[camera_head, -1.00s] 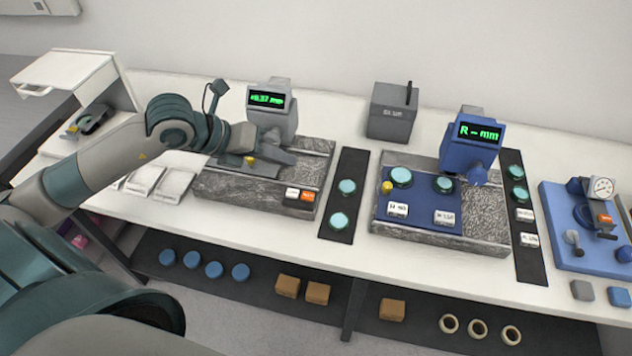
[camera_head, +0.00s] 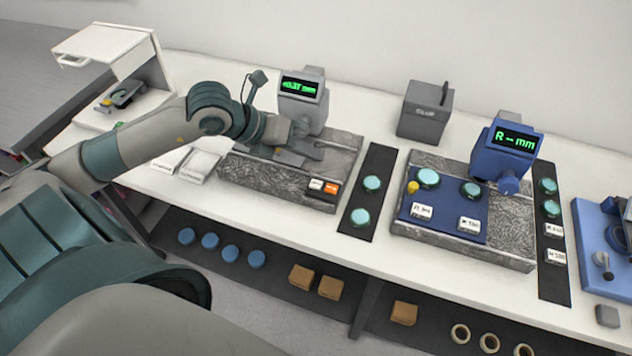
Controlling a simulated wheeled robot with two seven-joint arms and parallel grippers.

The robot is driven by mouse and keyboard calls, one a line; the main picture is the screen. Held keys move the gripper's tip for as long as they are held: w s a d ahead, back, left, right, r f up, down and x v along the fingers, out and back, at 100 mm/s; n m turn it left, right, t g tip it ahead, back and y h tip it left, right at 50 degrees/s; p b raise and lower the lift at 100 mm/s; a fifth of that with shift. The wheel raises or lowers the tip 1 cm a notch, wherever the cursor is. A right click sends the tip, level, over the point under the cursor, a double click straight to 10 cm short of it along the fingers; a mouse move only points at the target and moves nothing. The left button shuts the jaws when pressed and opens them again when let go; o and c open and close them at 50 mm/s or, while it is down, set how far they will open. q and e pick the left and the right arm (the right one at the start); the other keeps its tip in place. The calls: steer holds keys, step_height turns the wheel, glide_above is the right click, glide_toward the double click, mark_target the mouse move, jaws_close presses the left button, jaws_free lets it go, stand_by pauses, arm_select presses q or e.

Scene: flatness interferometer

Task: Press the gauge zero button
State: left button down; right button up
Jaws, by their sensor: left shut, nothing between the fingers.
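A grey gauge (camera_head: 302,97) with a green lit display, reading about +0.37 mm, stands at the back of the left granite plate (camera_head: 255,178). On the plate's front right corner are a white button (camera_head: 316,185) and an orange button (camera_head: 331,188), side by side; their lettering is too small to read. My left gripper (camera_head: 305,154) is shut and empty. It lies low over the plate in front of the gauge, behind and left of the two buttons and apart from them. It hides part of the plate. My right gripper is out of view.
A blue gauge (camera_head: 506,150) stands on a second granite plate (camera_head: 513,238) to the right. A dark strip with teal discs (camera_head: 371,184) lies between the plates. A grey block (camera_head: 424,112) stands behind. White packets (camera_head: 198,165) lie left. A blue fixture (camera_head: 600,240) is far right.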

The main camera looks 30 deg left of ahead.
arm_select(q)
steer(key=b, duration=0.2)
glide_above(311, 185)
step_height(311, 185, down, 5)
steer(key=shift+r, duration=0.2)
steer(key=shift+f+b, duration=0.95)
steer(key=shift+b, duration=0.05)
steer(key=shift+f, duration=0.1)
stand_by(1.0)
steer(key=shift+f+b, duration=0.3)
steer(key=shift+b, duration=0.25)
steer(key=shift+f+b, duration=0.45)
stand_by(0.7)
steer(key=shift+r, duration=0.1)
stand_by(0.3)
steer(key=shift+r+p, duration=0.5)
steer(key=shift+r, duration=0.3)
